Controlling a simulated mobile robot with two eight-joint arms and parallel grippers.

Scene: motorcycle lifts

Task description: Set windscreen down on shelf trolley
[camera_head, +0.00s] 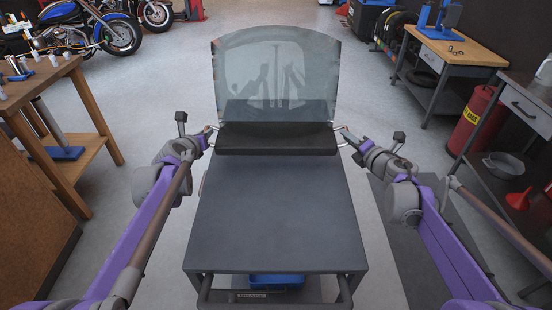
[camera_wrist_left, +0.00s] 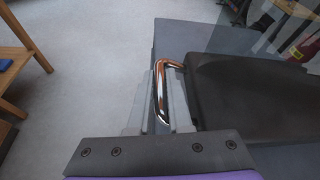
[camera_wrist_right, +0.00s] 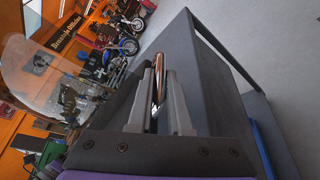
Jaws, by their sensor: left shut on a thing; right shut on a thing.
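The windscreen (camera_head: 270,65) is a clear curved pane standing upright on a dark base bar (camera_head: 276,139), with a chrome handle at each end. It is over the far part of the grey shelf trolley (camera_head: 275,215); whether the base touches the top I cannot tell. My left gripper (camera_head: 208,131) is shut on the left handle, which shows between its fingers in the left wrist view (camera_wrist_left: 162,90). My right gripper (camera_head: 344,133) is shut on the right handle, seen in the right wrist view (camera_wrist_right: 157,80).
The near part of the trolley top is bare; a blue item (camera_head: 276,281) lies on a lower shelf. A wooden table (camera_head: 60,85) stands left, a workbench (camera_head: 455,60) and red cylinder (camera_head: 475,118) right. Motorcycles (camera_head: 85,30) are at the back left.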

